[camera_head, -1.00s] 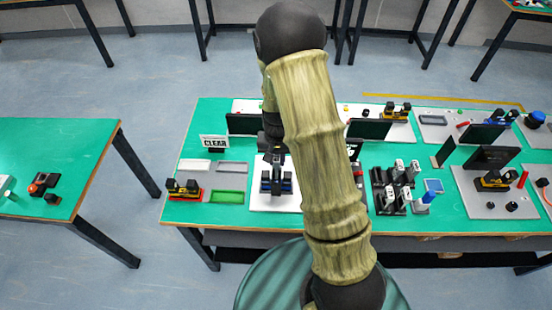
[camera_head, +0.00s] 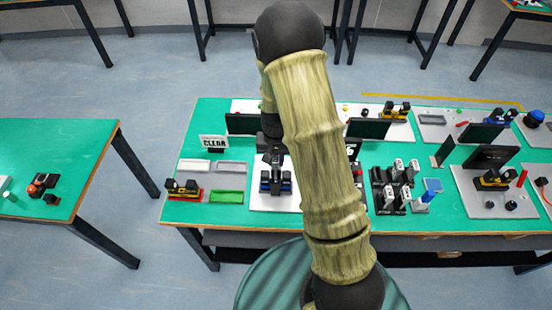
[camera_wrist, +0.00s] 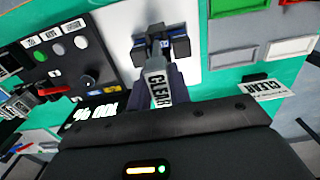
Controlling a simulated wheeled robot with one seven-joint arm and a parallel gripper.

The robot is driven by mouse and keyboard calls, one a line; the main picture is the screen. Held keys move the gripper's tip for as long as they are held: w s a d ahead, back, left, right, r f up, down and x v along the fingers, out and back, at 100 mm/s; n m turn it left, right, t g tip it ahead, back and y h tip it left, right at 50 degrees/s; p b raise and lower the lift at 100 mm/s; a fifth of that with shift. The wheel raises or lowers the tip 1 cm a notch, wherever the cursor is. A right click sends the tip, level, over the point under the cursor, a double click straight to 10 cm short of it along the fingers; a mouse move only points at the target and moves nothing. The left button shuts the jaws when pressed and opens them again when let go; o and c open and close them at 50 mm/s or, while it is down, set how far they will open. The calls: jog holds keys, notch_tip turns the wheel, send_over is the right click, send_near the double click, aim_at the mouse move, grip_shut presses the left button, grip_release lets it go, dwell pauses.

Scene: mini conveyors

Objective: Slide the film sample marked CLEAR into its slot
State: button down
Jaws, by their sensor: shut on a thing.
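My gripper (camera_wrist: 164,84) is shut on the film sample marked CLEAR (camera_wrist: 159,88), a small pale piece with a dark-lettered label. The wrist view shows the sample right before a small black stand with blue parts (camera_wrist: 179,46) on a white plate (camera_wrist: 199,62). I cannot tell whether the sample's far end is inside the stand's slot. In the head view the stand (camera_head: 286,187) is at the table's front middle, with my gripper (camera_head: 273,160) above it, partly hidden by my arm. The sample cannot be made out there.
A CLEAR sign (camera_head: 213,141) stands to the left, above shallow trays: white (camera_head: 193,166), grey (camera_head: 231,167) and green (camera_head: 227,197). A black control panel (camera_wrist: 66,62) with knobs and a 100 % display (camera_wrist: 98,112) is beside the plate. Dark upright screens (camera_head: 368,129) stand behind.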

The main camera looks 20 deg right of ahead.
jog(key=shift+f+b, duration=1.95)
jog(key=shift+f, duration=0.85)
jog(key=c, duration=1.2)
grip_release()
notch_tip(320, 180, up, 17)
jog(key=b, duration=0.1)
jog(key=shift+r+b, duration=0.2)
jog(key=shift+b, duration=0.2)
jog(key=s+n+t, duration=0.2)
jog(key=s+n, duration=0.1)
jog(key=s, duration=1.1)
jog(key=shift+s+f+n+t, duration=0.15)
jog(key=shift+f+n+t, duration=0.15)
jog(key=shift+f, duration=0.05)
